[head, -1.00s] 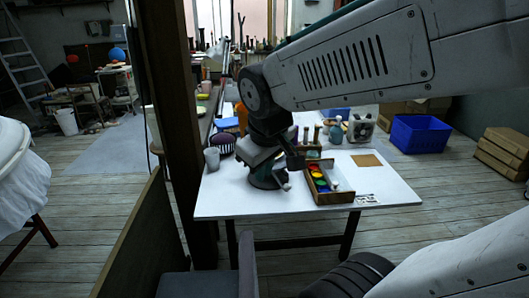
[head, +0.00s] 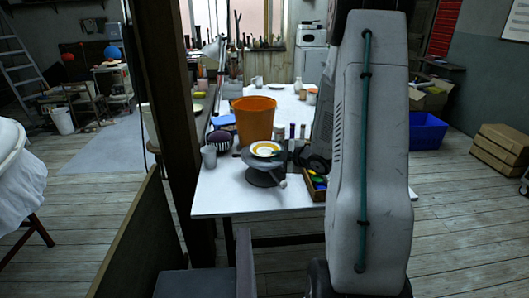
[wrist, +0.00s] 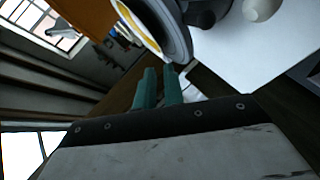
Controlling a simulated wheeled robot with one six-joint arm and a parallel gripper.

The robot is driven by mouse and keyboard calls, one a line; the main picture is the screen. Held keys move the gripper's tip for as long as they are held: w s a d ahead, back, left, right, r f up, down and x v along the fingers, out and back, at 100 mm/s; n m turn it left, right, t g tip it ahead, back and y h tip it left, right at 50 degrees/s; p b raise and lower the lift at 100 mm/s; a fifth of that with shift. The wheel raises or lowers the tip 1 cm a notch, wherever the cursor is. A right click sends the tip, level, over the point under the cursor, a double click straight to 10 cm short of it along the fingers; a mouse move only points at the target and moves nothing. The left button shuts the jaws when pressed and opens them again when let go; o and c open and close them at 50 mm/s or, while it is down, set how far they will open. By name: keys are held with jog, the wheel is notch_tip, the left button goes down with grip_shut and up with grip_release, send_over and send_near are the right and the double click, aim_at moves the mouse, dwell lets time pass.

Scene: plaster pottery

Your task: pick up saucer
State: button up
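The saucer (head: 265,148), white with a yellow-orange ring, lies on a dark grey turntable (head: 262,178) near the left front of the white table. In the wrist view the saucer (wrist: 124,27) shows at the top, tilted in the picture and cut off by the frame, on the grey turntable edge (wrist: 180,45). My gripper (wrist: 160,70) has two teal fingers with a narrow gap and nothing visible between them. Its tips point toward the turntable and saucer, seemingly just short of the rim. In the head view my arm hides much of the gripper, just right of the turntable.
An orange bucket (head: 254,118) stands close behind the saucer. A grey cup (head: 209,156) and a dark striped round pot (head: 221,140) are to the left. A wooden box of paints (head: 314,190) is to the right, partly behind my arm. The front left tabletop is clear.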

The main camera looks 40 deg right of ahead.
aim_at(265, 161)
jog(key=shift+x, duration=3.7)
jog(key=shift+f, duration=0.15)
grip_shut()
